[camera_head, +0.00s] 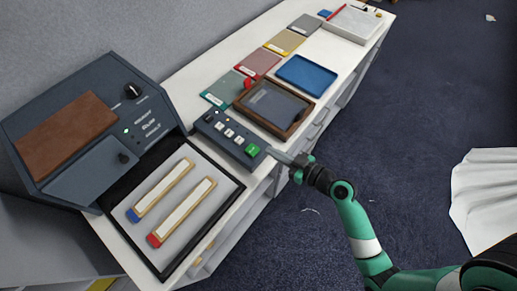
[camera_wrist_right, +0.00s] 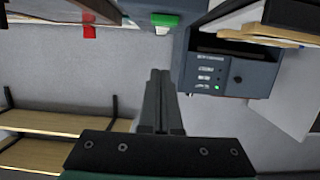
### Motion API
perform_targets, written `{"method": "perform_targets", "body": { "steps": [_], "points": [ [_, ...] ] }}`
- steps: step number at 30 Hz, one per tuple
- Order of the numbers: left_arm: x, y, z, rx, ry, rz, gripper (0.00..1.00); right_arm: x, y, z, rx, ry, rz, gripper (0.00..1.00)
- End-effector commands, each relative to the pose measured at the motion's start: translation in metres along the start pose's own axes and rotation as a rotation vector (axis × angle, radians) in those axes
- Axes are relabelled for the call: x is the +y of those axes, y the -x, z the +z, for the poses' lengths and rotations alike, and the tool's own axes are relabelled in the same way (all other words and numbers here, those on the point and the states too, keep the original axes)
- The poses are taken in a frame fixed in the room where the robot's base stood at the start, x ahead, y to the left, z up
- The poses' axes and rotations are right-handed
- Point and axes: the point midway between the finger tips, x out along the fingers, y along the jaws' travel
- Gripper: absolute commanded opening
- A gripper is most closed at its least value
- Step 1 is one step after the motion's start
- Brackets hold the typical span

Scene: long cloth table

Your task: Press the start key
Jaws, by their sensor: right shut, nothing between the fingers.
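A dark key panel (camera_head: 230,137) lies on the white table with several pale keys in a row and a larger green key (camera_head: 252,150) at its near right end. I cannot read its label. My right gripper (camera_head: 270,152) is shut and empty, its fingertips close beside the green key at the panel's right end. Whether they touch it I cannot tell in the head view. In the right wrist view the green key (camera_wrist_right: 165,20) shows beyond the shut fingertips, with a gap between them in the picture. My left gripper is not in view.
A brown-framed tray (camera_head: 298,128) stands beside the panel, with a red knob (camera_head: 249,83) behind it. A blue tray (camera_head: 308,75) and coloured cards lie farther along. A large grey console (camera_head: 60,92) and a black-edged tray (camera_head: 237,192) with two strips are at left.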

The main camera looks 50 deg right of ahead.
Motion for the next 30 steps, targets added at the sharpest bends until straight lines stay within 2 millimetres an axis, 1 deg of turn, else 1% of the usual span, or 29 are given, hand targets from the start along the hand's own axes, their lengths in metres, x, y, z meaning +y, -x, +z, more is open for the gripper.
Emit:
{"method": "perform_targets", "body": {
  "steps": [1, 3, 8, 9, 10, 12, 15, 19, 27, 30],
  "points": [
    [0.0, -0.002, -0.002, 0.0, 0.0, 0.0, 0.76, -0.002, -0.012, -0.002, 0.001, 0.001, -0.006, 0.0],
    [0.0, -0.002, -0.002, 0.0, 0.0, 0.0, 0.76, -0.001, -0.028, -0.002, 0.001, 0.002, -0.004, 0.0],
    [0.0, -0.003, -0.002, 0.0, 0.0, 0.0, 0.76, -0.001, -0.062, -0.001, 0.001, 0.001, -0.004, 0.0],
    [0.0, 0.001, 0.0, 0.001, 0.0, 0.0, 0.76, -0.001, -0.067, 0.006, -0.001, -0.001, -0.002, 0.0],
    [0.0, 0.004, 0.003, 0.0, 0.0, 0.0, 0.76, -0.001, -0.068, 0.015, -0.003, -0.002, -0.001, 0.0],
    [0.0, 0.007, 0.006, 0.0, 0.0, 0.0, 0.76, 0.0, -0.07, 0.025, -0.003, -0.002, 0.0, 0.0],
    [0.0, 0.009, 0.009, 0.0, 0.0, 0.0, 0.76, 0.0, -0.072, 0.035, -0.001, -0.001, 0.0, 0.0],
    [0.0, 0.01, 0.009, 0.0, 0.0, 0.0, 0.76, 0.0, -0.073, 0.039, 0.0, 0.001, 0.0, 0.0],
    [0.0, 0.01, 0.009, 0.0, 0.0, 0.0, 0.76, 0.0, -0.072, 0.038, 0.001, 0.0, 0.0, 0.0],
    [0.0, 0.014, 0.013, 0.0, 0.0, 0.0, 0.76, 0.0, -0.074, 0.043, 0.001, 0.001, 0.0, 0.0]
  ]
}}
